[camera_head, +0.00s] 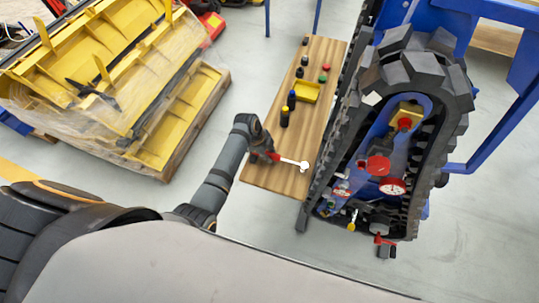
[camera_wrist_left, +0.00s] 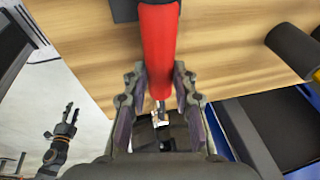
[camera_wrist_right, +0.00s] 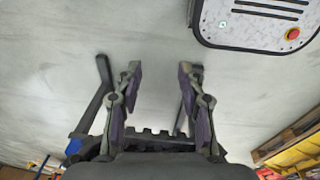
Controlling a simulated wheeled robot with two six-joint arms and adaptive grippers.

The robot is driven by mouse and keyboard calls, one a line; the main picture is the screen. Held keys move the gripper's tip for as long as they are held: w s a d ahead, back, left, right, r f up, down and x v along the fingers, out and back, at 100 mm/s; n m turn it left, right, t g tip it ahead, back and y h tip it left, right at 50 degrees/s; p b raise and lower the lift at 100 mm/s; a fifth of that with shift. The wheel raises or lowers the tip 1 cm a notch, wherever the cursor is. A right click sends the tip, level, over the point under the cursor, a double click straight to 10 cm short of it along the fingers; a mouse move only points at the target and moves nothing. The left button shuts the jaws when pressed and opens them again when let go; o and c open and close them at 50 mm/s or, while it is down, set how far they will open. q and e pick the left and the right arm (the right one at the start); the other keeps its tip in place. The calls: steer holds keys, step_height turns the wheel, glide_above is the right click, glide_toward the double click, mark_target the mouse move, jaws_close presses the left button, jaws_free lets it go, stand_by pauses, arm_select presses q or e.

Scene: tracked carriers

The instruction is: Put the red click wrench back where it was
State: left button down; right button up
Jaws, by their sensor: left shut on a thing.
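The red click wrench (camera_head: 291,162) is in the grip of my left gripper (camera_head: 268,155), over the near end of the wooden bench (camera_head: 262,181). Its silvery end points right, towards the tracked carrier (camera_head: 420,120). In the left wrist view its red handle (camera_wrist_left: 158,45) runs between the two fingers of my left gripper (camera_wrist_left: 156,88). I cannot tell whether the wrench touches the bench top. My right gripper (camera_wrist_right: 160,72) is open and empty above the grey floor in the right wrist view.
A yellow tray (camera_head: 313,91), a black and yellow cylinder (camera_head: 284,118) and several small coloured parts stand farther along the bench. The carrier's track lies close along the bench's right side. A wrapped yellow load (camera_head: 120,70) on a pallet stands left, with floor between.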

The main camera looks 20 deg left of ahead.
arm_select(q)
steer(key=shift+s, duration=0.2)
steer(key=shift+s+f, duration=0.15)
steer(key=shift+s, duration=0.05)
steer(key=c, duration=1.2)
jaws_free()
steer(key=shift+o, duration=0.6)
steer(key=shift+f, duration=0.1)
steer(key=shift+w, duration=0.1)
steer(key=shift+r, duration=0.45)
steer(key=b+v, duration=0.1)
steer(key=v, duration=1)
steer(key=shift+a+r, duration=0.2)
steer(key=shift+r, duration=0.1)
arm_select(e)
steer(key=shift+s+f, duration=0.45)
steer(key=shift+f, duration=0.05)
